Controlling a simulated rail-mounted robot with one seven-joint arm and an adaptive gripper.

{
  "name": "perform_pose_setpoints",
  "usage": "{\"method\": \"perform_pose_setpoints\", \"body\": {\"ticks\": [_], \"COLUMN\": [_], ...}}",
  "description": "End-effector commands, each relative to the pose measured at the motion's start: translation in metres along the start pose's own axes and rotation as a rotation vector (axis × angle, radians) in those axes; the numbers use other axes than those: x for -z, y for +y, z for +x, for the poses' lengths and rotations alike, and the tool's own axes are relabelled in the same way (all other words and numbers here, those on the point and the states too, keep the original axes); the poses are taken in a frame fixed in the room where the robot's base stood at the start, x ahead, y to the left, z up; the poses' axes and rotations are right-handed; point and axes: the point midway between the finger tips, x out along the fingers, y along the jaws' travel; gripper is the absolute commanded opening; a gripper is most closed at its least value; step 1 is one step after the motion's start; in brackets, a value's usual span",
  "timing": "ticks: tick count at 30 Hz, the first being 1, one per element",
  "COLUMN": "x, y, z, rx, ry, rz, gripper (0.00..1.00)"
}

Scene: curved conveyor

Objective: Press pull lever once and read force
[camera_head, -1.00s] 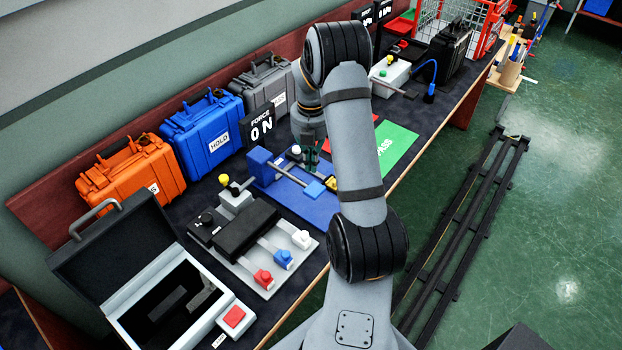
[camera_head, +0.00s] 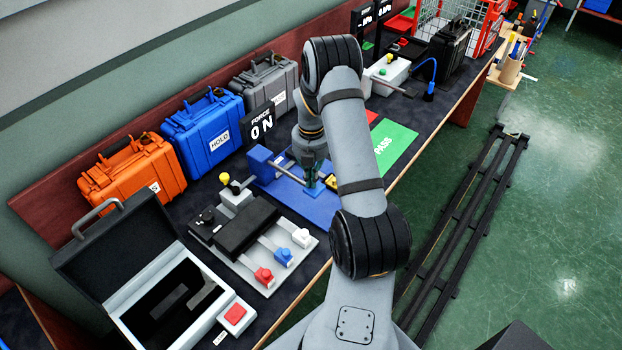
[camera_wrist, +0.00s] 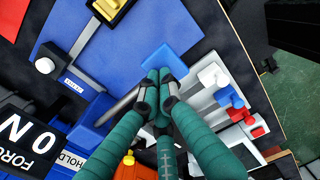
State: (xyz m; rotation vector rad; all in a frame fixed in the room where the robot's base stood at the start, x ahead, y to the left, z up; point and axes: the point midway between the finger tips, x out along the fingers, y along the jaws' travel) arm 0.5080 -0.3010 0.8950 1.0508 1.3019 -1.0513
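The pull lever is a grey rod (camera_head: 285,172) running from a blue block (camera_head: 259,160) to a flat blue pad on a blue base plate (camera_head: 300,205). In the wrist view the blue pad (camera_wrist: 180,60) lies just beyond my fingertips and the rod (camera_wrist: 117,106) beside them. My gripper (camera_head: 311,184), also in the wrist view (camera_wrist: 158,88), has its green fingers drawn together at the tips, with nothing seen between them. It is at the pad end; whether it touches the pad cannot be told. The black force display (camera_head: 260,124) reads 0 N.
A station with white, blue and red buttons (camera_head: 264,275) stands nearby at the front. An open case (camera_head: 130,240) is at left. Orange (camera_head: 135,172), blue (camera_head: 204,133) and grey cases line the back. A green PASS mat (camera_head: 395,147) lies to the right.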

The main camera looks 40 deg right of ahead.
Motion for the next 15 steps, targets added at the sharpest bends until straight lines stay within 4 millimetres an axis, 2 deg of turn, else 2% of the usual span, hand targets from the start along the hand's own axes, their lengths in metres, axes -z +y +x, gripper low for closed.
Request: {"method": "perform_pose_setpoints", "body": {"ticks": [9,12,15], "x": [0.001,0.001,0.001], "y": [-0.004,-0.003,-0.003], "z": [0.063,0.070,0.070], "rx": [0.002,0.002,0.002], "ry": [0.002,0.001,0.002], "rz": [0.000,0.000,-0.001], "gripper": [0.00,0.00,0.00]}}
